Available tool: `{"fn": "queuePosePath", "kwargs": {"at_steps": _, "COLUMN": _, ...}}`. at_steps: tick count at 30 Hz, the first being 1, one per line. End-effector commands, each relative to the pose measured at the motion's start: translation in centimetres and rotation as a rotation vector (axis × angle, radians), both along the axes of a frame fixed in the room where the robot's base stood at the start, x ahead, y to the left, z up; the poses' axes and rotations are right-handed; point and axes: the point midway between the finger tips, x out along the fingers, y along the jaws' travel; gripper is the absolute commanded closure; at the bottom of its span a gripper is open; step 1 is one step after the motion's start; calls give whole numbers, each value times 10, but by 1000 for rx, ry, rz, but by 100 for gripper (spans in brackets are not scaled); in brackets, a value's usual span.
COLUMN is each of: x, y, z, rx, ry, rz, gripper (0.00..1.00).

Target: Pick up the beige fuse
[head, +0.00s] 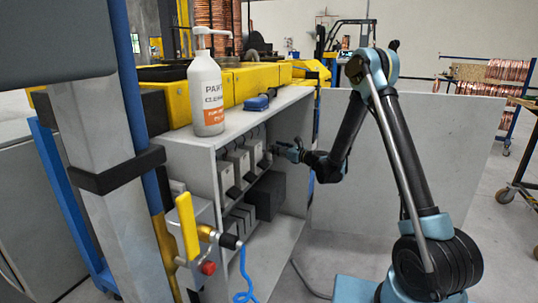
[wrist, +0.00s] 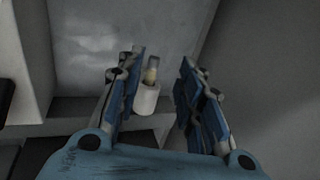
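My gripper (head: 283,150) reaches into the upper level of the grey cabinet (head: 272,103) from the right. In the wrist view my gripper (wrist: 162,60) is open, with its two blue-padded fingers apart. The beige fuse (wrist: 147,98), a pale cylinder with a brass-coloured end, shows between the fingers, close to the left one. A gap shows between it and the right finger. I cannot tell whether it touches the left finger. I cannot make the fuse out clearly in the head view.
Several grey boxes (head: 240,163) stand on the cabinet's shelves left of my gripper. A dark box (head: 266,194) is below. A white pump bottle (head: 206,95) and a blue item (head: 256,103) stand on top. A pale panel (head: 415,150) is behind my arm.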

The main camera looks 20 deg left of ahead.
Motion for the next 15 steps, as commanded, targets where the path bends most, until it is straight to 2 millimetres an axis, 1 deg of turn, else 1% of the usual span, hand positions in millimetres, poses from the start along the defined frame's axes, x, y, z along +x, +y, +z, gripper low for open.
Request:
{"fn": "queuePosePath", "kwargs": {"at_steps": 4, "x": 1, "y": 13, "z": -1, "rx": 0, "ry": 0, "rz": 3, "gripper": 66}}
{"fn": "queuePosePath", "kwargs": {"at_steps": 8, "x": 4, "y": 31, "z": -2, "rx": 0, "ry": 0, "rz": 2, "gripper": 66}}
{"fn": "queuePosePath", "kwargs": {"at_steps": 10, "x": 8, "y": 39, "z": -2, "rx": 0, "ry": 0, "rz": 2, "gripper": 66}}
{"fn": "queuePosePath", "kwargs": {"at_steps": 12, "x": 11, "y": 46, "z": -2, "rx": 0, "ry": 0, "rz": 2, "gripper": 66}}
{"fn": "queuePosePath", "kwargs": {"at_steps": 15, "x": 12, "y": 50, "z": -2, "rx": 0, "ry": 0, "rz": 1, "gripper": 66}}
